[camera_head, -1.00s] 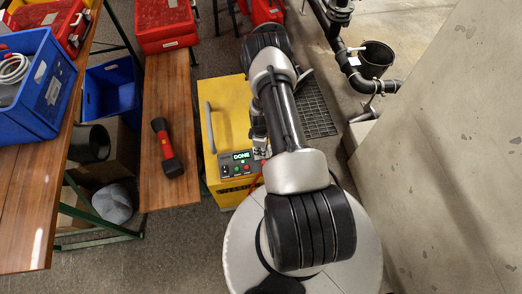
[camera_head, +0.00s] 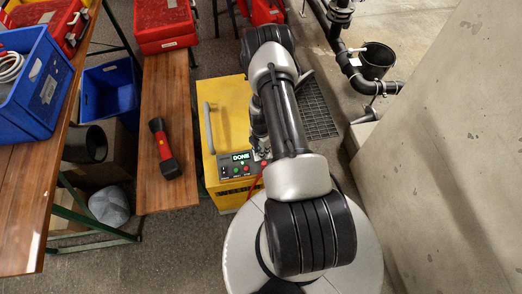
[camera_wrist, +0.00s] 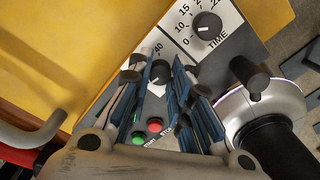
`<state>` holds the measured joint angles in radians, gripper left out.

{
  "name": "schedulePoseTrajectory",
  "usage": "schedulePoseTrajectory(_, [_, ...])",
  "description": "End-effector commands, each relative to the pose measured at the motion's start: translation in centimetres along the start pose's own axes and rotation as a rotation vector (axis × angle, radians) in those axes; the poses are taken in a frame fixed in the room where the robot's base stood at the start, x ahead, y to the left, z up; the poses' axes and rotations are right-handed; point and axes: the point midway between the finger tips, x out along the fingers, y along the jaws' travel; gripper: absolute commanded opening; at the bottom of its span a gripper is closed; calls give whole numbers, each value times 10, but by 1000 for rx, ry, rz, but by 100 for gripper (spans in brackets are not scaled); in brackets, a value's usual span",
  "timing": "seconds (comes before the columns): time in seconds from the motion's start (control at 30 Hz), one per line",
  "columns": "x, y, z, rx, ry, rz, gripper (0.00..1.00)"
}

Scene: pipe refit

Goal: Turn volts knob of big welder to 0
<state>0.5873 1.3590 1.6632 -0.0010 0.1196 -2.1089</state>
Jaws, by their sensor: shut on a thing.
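The big welder (camera_head: 228,118) is a yellow box with a grey handle and a panel with a green display reading DONE. In the wrist view its panel has a black TIME knob (camera_wrist: 206,27) with a printed scale, and a smaller black knob (camera_wrist: 160,72) with a scale showing 40. My gripper (camera_wrist: 162,77) is shut on this smaller knob, with its blue-padded fingers on either side. The knob's name and most of its scale are hidden, so I cannot read its setting. A green button (camera_wrist: 138,138) and a red button (camera_wrist: 155,125) sit between the fingers.
A wooden bench (camera_head: 166,90) with a red-and-black flashlight (camera_head: 165,148) stands left of the welder. A concrete wall (camera_head: 455,150) and black pipes (camera_head: 352,72) are to the right. A black bucket (camera_head: 377,62) stands by the pipes.

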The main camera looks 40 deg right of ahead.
Motion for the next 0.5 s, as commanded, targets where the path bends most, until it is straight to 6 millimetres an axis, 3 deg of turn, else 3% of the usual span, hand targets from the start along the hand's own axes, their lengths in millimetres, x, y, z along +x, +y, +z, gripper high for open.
schedulePoseTrajectory(0.5, [0,0,0,-181,0,0,0])
